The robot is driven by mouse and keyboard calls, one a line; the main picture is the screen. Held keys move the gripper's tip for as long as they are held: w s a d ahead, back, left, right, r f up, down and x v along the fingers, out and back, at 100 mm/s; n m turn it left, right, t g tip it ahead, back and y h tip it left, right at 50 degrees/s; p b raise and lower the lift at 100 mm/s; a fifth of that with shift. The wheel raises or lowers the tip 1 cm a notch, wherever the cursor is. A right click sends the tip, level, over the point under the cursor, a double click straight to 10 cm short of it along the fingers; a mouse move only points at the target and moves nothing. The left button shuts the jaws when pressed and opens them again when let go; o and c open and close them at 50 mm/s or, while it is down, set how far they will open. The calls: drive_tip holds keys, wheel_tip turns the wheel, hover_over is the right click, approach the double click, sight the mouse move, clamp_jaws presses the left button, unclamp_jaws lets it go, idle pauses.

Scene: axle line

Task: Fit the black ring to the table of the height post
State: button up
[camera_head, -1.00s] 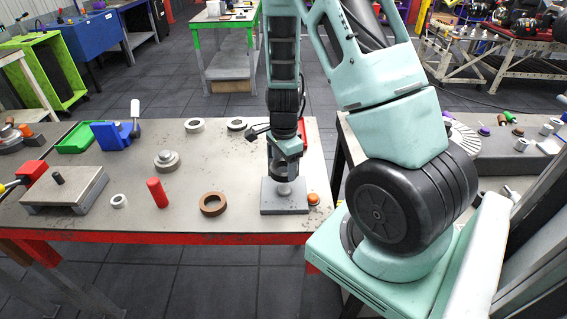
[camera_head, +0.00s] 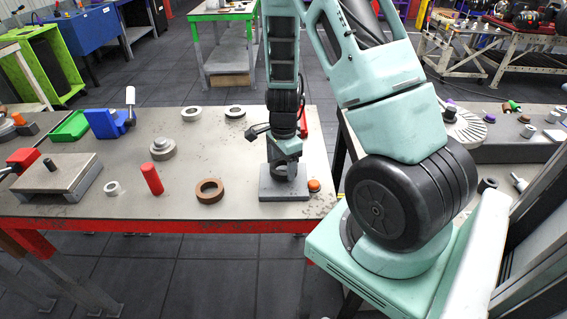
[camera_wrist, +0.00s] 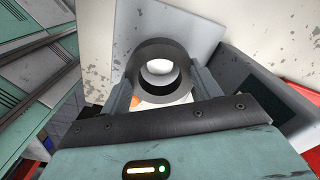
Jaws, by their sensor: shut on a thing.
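My gripper (camera_wrist: 160,90) is shut on the black ring (camera_wrist: 160,47), with a finger on each side of it in the wrist view. Through the ring's hole shows the pale round table of the height post (camera_wrist: 158,67). The ring looks roughly over the post, but I cannot tell whether they touch. In the head view my gripper (camera_head: 284,168) is low over the post's grey square base (camera_head: 270,191), near the table's front right. The post itself is mostly hidden there by the gripper and ring.
An orange dome (camera_head: 314,185) sits just right of the base. Left of it are a brown ring (camera_head: 210,198), a red cylinder (camera_head: 152,180) and a stepped grey part (camera_head: 163,150). Two pale rings lie behind, one of them here (camera_head: 191,114). Bare tabletop surrounds the base's left side.

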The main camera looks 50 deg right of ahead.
drive_tip(key=shift+f+b, duration=1)
drive_tip(key=shift+f, duration=0.3)
drive_tip(key=o, duration=1.2)
wheel_tip(320, 180, up, 18)
drive_tip(key=shift+f+p, duration=0.25)
drive_tip(key=shift+p, duration=0.7)
drive_tip(key=shift+a, duration=0.1)
